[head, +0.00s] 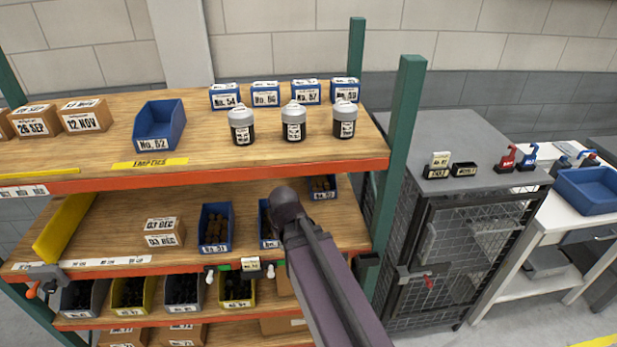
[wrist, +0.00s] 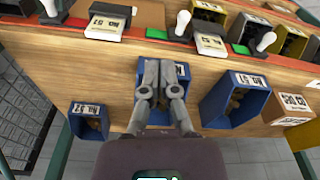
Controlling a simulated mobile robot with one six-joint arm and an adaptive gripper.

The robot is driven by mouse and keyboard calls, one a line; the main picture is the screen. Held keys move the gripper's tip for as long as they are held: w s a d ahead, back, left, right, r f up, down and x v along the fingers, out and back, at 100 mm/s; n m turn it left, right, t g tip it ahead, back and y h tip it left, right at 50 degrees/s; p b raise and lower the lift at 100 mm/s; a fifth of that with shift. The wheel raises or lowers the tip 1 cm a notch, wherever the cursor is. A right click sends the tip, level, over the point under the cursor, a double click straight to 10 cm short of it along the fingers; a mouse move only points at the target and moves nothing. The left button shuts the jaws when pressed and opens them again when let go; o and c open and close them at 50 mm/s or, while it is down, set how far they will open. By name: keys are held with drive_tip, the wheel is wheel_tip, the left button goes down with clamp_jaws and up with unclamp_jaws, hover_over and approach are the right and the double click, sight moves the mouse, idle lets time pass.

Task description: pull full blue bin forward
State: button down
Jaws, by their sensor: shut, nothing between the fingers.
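Three blue bins stand on the middle shelf. The left one (head: 215,230) holds brown parts and also shows in the wrist view (wrist: 236,100). The middle one (head: 264,232) is partly hidden by my arm; it lies under my fingers in the wrist view (wrist: 143,72), which hide most of its inside. The third bin (head: 322,188) sits farther back, holds brown parts, and shows at left in the wrist view (wrist: 88,122). My gripper (wrist: 163,68) is shut and empty, fingers together over the middle bin. I cannot tell whether they touch it.
A small carton (head: 164,232) stands left of the bins. An empty blue bin (head: 160,125) and several bottles (head: 293,122) are on the upper shelf (head: 250,172), above the middle row. A green post (head: 402,140) stands close at right. Card holders line the front rail.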

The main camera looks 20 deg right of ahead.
drive_tip(key=w+d+f+m+t+h+b, duration=0.2)
drive_tip(key=w+d+t+b, duration=0.7)
drive_tip(key=w+d, duration=0.9)
drive_tip(key=w+f+h+b, duration=0.1)
drive_tip(key=w, duration=0.1)
drive_tip(key=shift+w+d+m, duration=0.25)
drive_tip(key=shift+w+m, duration=0.05)
drive_tip(key=shift+m, duration=0.1)
drive_tip(key=shift+w, duration=0.1)
drive_tip(key=w+d, duration=0.1)
drive_tip(key=w, duration=0.2)
drive_tip(key=w+d, duration=0.1)
drive_tip(key=w, duration=0.3)
drive_tip(key=w+d, duration=0.1)
drive_tip(key=w, duration=0.3)
drive_tip(key=shift+d, duration=0.1)
drive_tip(key=shift+w+d+f, duration=0.1)
drive_tip(key=shift+w, duration=0.3)
drive_tip(key=shift+s+f+b, duration=0.25)
drive_tip(key=shift+f+b, duration=0.4)
drive_tip(key=shift+b, duration=0.15)
drive_tip(key=shift+s, duration=0.15)
